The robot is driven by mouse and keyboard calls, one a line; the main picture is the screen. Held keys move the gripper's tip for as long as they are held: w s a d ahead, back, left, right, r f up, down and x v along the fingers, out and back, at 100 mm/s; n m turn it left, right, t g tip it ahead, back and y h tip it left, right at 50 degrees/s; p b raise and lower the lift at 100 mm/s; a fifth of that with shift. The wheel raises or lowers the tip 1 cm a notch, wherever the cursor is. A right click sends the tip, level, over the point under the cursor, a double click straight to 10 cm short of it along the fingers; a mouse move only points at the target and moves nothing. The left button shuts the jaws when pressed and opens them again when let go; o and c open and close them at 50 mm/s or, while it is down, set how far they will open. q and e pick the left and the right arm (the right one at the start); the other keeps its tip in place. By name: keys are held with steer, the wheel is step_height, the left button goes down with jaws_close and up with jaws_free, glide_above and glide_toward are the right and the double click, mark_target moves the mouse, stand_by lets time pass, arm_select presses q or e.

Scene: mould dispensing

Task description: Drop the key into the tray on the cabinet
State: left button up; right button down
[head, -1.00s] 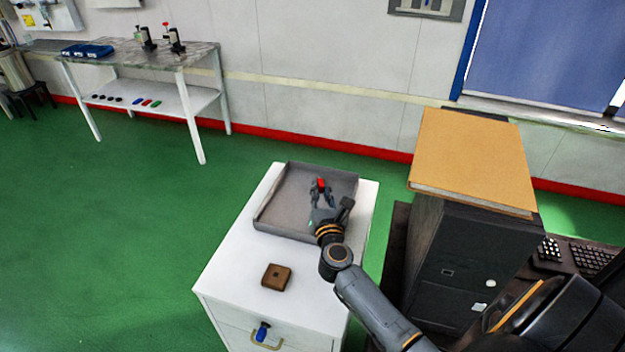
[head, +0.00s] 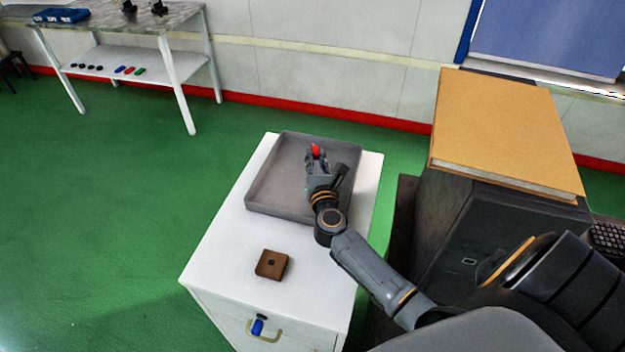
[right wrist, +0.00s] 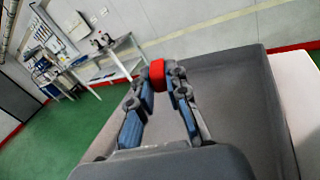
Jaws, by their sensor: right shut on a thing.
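My right gripper (head: 316,153) is over the grey tray (head: 275,205) on top of the white cabinet (head: 222,262). It is shut on a small red thing, which I take to be the key (head: 316,149). In the right wrist view the red thing (right wrist: 157,73) sits between the tips of the two fingers, with the tray (right wrist: 235,90) behind and below. Only its red part shows; I cannot tell whether it touches the tray floor. The rest of the tray looks empty. My left gripper is not in view.
A brown square block (head: 271,264) lies on the cabinet in front of the tray. A blue piece (head: 257,326) is at the drawer front by the handle. A dark case with an orange-brown folder (head: 505,130) stands to the right. A workbench (head: 130,35) is at the back left.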

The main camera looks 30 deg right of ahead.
steer(key=shift+s, duration=0.1)
steer(key=c, duration=1.3)
jaws_free()
steer(key=shift+c, duration=0.2)
steer(key=shift+o, duration=0.6)
steer(key=shift+s+a, duration=0.1)
steer(key=shift+s+a+f, duration=0.1)
steer(key=shift+s, duration=0.15)
steer(key=v, duration=1.1)
steer(key=shift+s+a, duration=0.1)
steer(key=shift+a, duration=0.05)
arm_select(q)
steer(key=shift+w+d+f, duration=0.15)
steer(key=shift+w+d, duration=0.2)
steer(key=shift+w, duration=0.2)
